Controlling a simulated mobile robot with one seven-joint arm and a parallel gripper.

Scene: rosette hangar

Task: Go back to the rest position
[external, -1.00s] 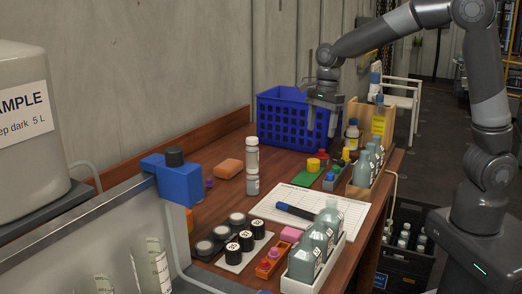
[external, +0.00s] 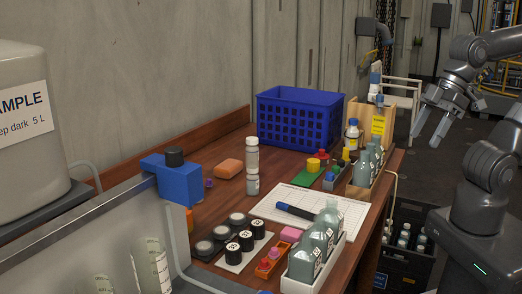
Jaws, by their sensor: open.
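My gripper (external: 433,133) is at the right of the external view, past the right edge of the wooden table (external: 378,205). Its two fingers are apart and point down and to the left. Nothing is between them. My arm is folded back above my base, clear of the table. The blue basket (external: 299,125) stands at the far end of the table, away from my gripper. Its inside is mostly hidden by its front wall.
A wooden rack of bottles (external: 365,178) lines the right edge. A dark crate (external: 408,240) stands below.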

